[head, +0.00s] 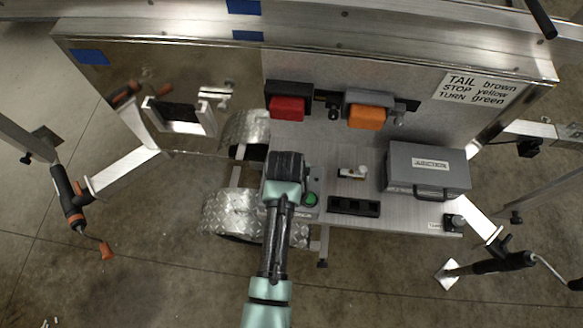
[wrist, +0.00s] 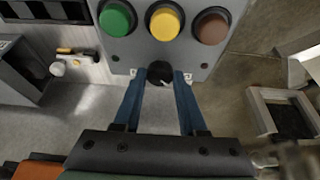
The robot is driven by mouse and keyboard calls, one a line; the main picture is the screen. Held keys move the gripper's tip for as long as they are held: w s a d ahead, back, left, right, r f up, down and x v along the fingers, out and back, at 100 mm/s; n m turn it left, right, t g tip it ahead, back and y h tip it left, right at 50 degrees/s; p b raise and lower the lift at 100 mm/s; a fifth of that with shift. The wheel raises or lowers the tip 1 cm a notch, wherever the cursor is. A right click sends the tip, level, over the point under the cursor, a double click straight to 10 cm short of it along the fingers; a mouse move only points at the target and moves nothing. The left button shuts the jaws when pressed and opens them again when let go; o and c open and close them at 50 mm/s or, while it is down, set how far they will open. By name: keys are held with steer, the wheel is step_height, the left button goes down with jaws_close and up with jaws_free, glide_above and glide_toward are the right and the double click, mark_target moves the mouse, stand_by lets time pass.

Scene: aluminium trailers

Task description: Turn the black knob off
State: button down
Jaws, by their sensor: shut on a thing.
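The black knob (wrist: 158,70) sits on a grey control panel (wrist: 190,57) in the wrist view, below a row of coloured buttons. A small white mark shows on its face. My gripper (wrist: 160,79) has one blue finger on each side of the knob and is shut on it. In the head view my gripper (head: 287,165) is over the left end of the trailer's metal deck, and it hides the knob there.
Green (wrist: 117,18), yellow (wrist: 165,22) and brown (wrist: 211,27) buttons lie close above the knob. A grey case (head: 427,170) stands on the deck's right. Red (head: 288,106) and orange (head: 366,116) lamps are mounted on the wall behind. A diamond-plate fender (head: 230,212) is left of my arm.

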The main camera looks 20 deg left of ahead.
stand_by(0.3)
steer(key=shift+c, duration=2.3)
jaws_free()
steer(key=p+v, duration=0.1)
steer(key=v, duration=1.2)
steer(key=shift+d, duration=0.1)
